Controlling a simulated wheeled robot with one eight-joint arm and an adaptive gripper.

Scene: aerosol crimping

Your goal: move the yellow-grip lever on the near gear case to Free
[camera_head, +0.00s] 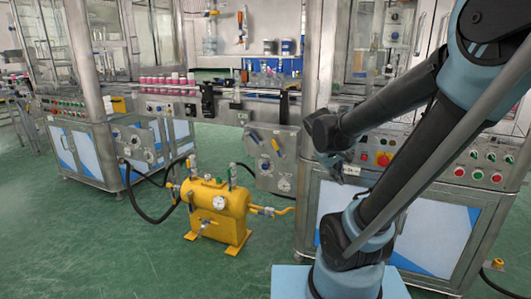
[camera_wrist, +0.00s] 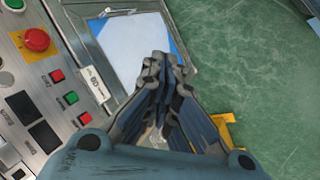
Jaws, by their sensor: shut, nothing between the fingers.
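The near gear case (camera_head: 283,172) is a grey box on the left side of the right-hand machine cabinet. A lever with a yellow grip (camera_head: 276,146) appears on its front, small in the head view; its exact setting and any Free mark are too small to read. A blue-grip lever (camera_head: 254,137) sits to its left. My gripper (camera_head: 337,172) is right of the gear case, in front of the control panel, apart from the lever. In the wrist view my gripper (camera_wrist: 164,62) is shut and empty. The yellow-grip lever cannot be made out there.
A control panel with a red emergency button (camera_wrist: 37,40) lies close beside my gripper. A yellow tank (camera_head: 218,203) with valves and hoses stands on the floor, left of and before the gear case. Another gear case (camera_head: 137,142) is farther left. Green floor (camera_head: 120,245) is open at front left.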

